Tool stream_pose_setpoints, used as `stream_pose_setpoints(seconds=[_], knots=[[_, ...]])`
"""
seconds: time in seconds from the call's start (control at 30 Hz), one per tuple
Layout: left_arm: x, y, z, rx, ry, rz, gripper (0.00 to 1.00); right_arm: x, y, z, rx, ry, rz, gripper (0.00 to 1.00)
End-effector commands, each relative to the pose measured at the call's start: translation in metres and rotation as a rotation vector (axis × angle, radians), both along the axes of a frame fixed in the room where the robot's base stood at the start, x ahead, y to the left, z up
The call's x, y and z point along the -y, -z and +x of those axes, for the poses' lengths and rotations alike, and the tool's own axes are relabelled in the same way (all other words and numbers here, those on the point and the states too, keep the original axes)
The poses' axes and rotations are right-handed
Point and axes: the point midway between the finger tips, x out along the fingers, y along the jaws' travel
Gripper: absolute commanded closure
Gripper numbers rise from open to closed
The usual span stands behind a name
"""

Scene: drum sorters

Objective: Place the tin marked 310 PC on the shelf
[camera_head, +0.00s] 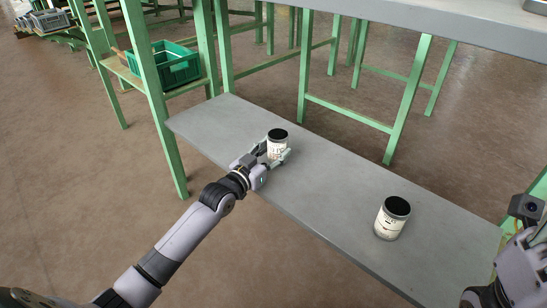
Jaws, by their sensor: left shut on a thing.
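My left gripper (279,155) is shut on a tin (277,143) with a black lid and a pale label. This tin is upright at the grey lower shelf board (225,125); I cannot tell whether it touches the board. A second tin (390,219), also with a black lid and pale label, stands upright on the board nearer the right end. The print on both labels is too small to read, so I cannot tell which is 310 PC. Part of my right arm shows at the lower right edge; its fingers are not visible.
A grey upper surface (450,22) crosses the top right above the board. Green frame legs (158,100) stand at the left and behind. A green crate (163,66) sits on a rack at the upper left. The board between the two tins is clear.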

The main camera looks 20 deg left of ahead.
Motion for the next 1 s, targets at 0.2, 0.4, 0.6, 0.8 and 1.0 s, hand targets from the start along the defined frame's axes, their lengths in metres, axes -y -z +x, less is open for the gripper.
stream_pose_setpoints(seconds=[0.2,0.4,0.6,0.8,1.0], knots=[[-0.0001,0.0040,0.0000,0.002,0.000,0.001,0.81,-0.0003,-0.0019,-0.0009,0.009,0.000,-0.001,0.60],[0.0000,0.0070,0.0000,0.001,0.000,0.001,0.81,-0.0003,-0.0013,-0.0010,0.010,0.000,-0.001,0.60],[0.0001,0.0067,0.0000,0.001,0.000,0.000,0.41,-0.0005,-0.0021,-0.0011,0.010,0.000,-0.001,0.60],[0.0000,0.0067,0.0000,0.001,0.000,0.000,0.32,-0.0006,-0.0021,-0.0012,0.010,0.000,-0.001,0.60],[0.0000,0.0062,0.0000,0.001,0.000,0.000,0.32,-0.0006,-0.0023,-0.0013,0.011,0.000,-0.001,0.60]])
